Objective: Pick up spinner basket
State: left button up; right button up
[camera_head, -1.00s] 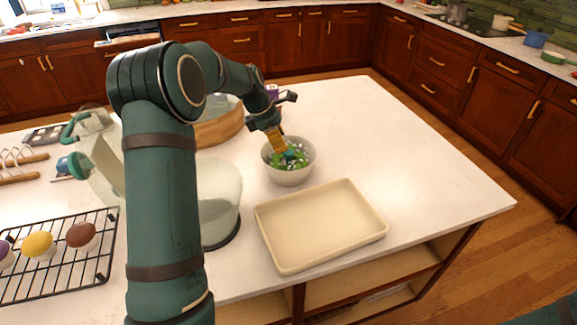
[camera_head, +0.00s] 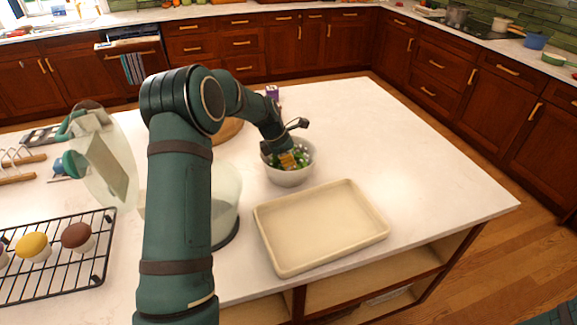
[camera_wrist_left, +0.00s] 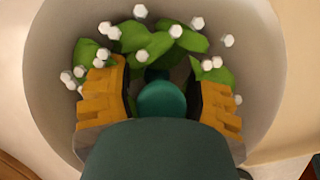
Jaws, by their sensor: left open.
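The spinner basket appears to be the pale round bowl (camera_head: 290,177) on the white island. It holds green leaves and small white pieces. The bowl also fills much of the left wrist view (camera_wrist_left: 55,75). A teal rounded knob (camera_wrist_left: 162,100) shows near its middle, between the fingers. My left gripper (camera_head: 287,160) is open, with its orange fingers down inside the bowl's mouth among the leaves. The fingers stand on either side of the knob, apart from each other. Whether they touch the knob I cannot tell. My right gripper is not in view.
A beige tray (camera_head: 320,228) lies in front of the bowl. A large clear bowl (camera_head: 228,205) stands at left, partly behind my arm. A clear lid with a teal handle (camera_head: 105,165) and a black rack (camera_head: 75,268) are farther left. The island's right side is clear.

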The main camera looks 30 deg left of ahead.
pick_arm(q)
jog(key=shift+c, duration=0.4)
grip_shut()
